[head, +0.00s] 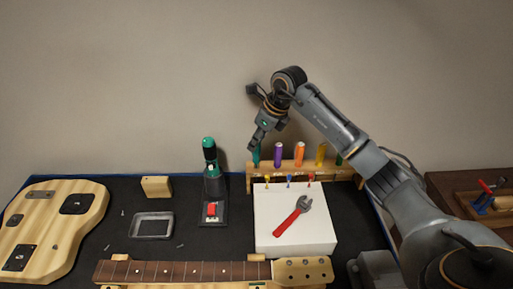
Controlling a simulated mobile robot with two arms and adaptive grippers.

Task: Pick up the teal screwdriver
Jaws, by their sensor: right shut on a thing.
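The teal screwdriver (256,157) stands upright at the left end of a wooden rack (352,172). Only a part of its teal handle shows below my right gripper. My right gripper (257,146) reaches down from above and is shut on the handle. The tip of the screwdriver is hidden by the rack. My left gripper is out of view.
Purple (278,154), orange (300,154) and yellow (320,154) screwdrivers stand close by in the rack. A white box (266,229) bearing a red wrench (293,216) lies in front. A black and green tool (210,165) stands left. A guitar neck (190,272) lies along the front.

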